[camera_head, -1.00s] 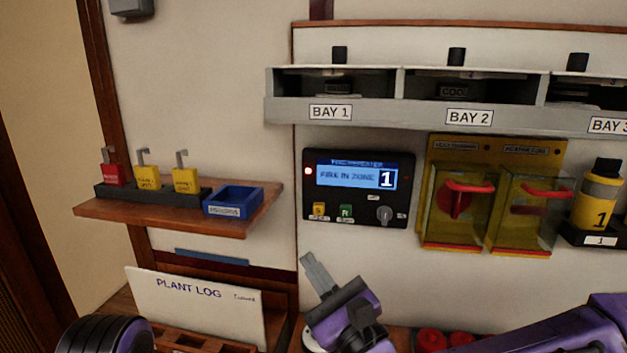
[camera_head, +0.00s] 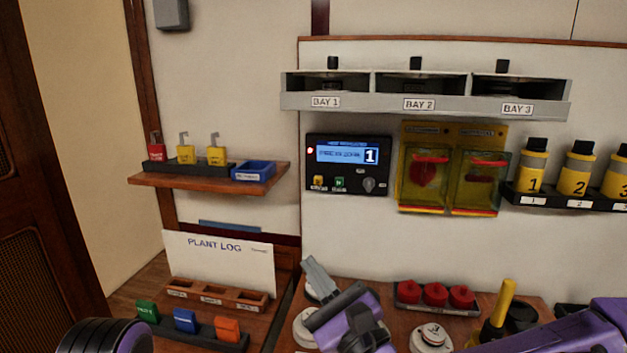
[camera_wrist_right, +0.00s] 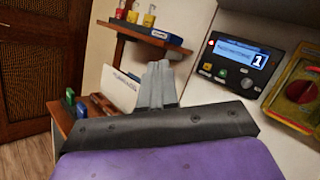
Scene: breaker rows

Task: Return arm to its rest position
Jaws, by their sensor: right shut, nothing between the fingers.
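My right gripper (camera_head: 317,274) is in the lower middle of the head view, its grey fingers together and empty, pointing up and to the left. It hovers in front of the bench, below the black alarm panel (camera_head: 348,165). In the right wrist view the shut fingers (camera_wrist_right: 157,84) stand side by side with nothing between them. They overlap the edge of the plant log board (camera_wrist_right: 118,88) in that picture. My right arm (camera_head: 560,332) comes in from the lower right. A purple and black part of my left arm (camera_head: 105,337) shows at the lower left; its gripper is out of the frame.
A wooden shelf (camera_head: 140,180) holds padlocks and a blue tray (camera_head: 254,171). Bay compartments (camera_head: 430,105), yellow covers (camera_head: 452,170) and numbered bottles (camera_head: 577,172) line the wall. Red knobs (camera_head: 435,294) and a yellow handle (camera_head: 503,302) stand on the bench near my right arm.

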